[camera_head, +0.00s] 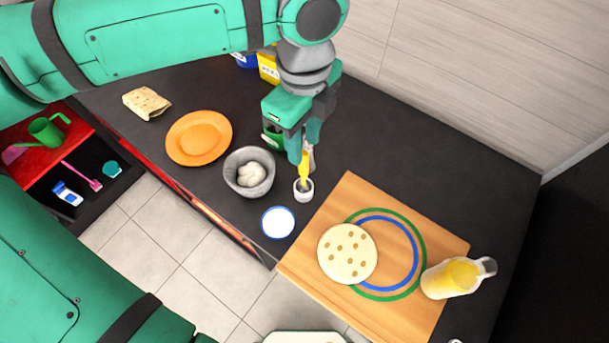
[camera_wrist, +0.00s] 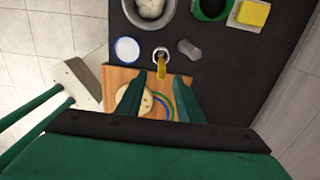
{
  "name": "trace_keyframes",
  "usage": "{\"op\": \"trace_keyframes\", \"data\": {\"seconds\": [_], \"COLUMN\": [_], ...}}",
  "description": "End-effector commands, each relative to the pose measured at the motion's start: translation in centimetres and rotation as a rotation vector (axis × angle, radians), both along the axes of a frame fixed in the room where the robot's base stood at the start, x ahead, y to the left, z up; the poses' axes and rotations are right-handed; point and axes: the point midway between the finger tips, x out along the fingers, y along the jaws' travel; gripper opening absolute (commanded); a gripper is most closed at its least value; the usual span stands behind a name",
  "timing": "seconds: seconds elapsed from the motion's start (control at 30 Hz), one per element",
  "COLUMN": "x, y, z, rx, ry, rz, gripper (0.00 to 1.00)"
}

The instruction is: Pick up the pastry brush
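The pastry brush (camera_head: 304,168) appears to be the yellow-handled tool standing upright in a small white cup (camera_head: 303,195) on the dark counter. In the wrist view the yellow handle (camera_wrist: 161,68) rises from the cup (camera_wrist: 158,53) towards me. My gripper (camera_head: 304,148) points down over the cup, close to the top of the handle. In the wrist view my gripper's fingers (camera_wrist: 159,82) are apart, with the handle's end in line with the gap between them. I see no contact. The brush's lower end is hidden in the cup.
A grey bowl with dough (camera_head: 233,175) and a white-and-blue round dish (camera_head: 278,222) stand left of the cup. A green container (camera_head: 272,138) is close behind my gripper. A wooden board (camera_head: 310,258) with a flatbread and a glass jug (camera_head: 452,279) lie to the right.

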Motion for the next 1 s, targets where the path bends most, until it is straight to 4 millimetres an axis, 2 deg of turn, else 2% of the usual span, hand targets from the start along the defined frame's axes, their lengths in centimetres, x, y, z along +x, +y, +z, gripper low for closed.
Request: {"op": "trace_keyframes", "data": {"seconds": [0.13, 0.47, 0.7, 0.83, 1.0], "x": [-0.1, 0.0, 0.3, 0.3, 0.3], "y": [-0.1, 0.0, -0.2, -0.2, -0.2], "z": [-2.3, -4.8, -8.1, -9.0, -9.1], "rx": [-0.005, -0.005, -0.005, -0.005, -0.004], "ry": [0.004, 0.003, 0.003, 0.001, 0.001], "rz": [-0.002, -0.002, -0.007, -0.009, -0.009], "gripper": [0.34, 0.34, 0.34, 0.34, 0.34]}}
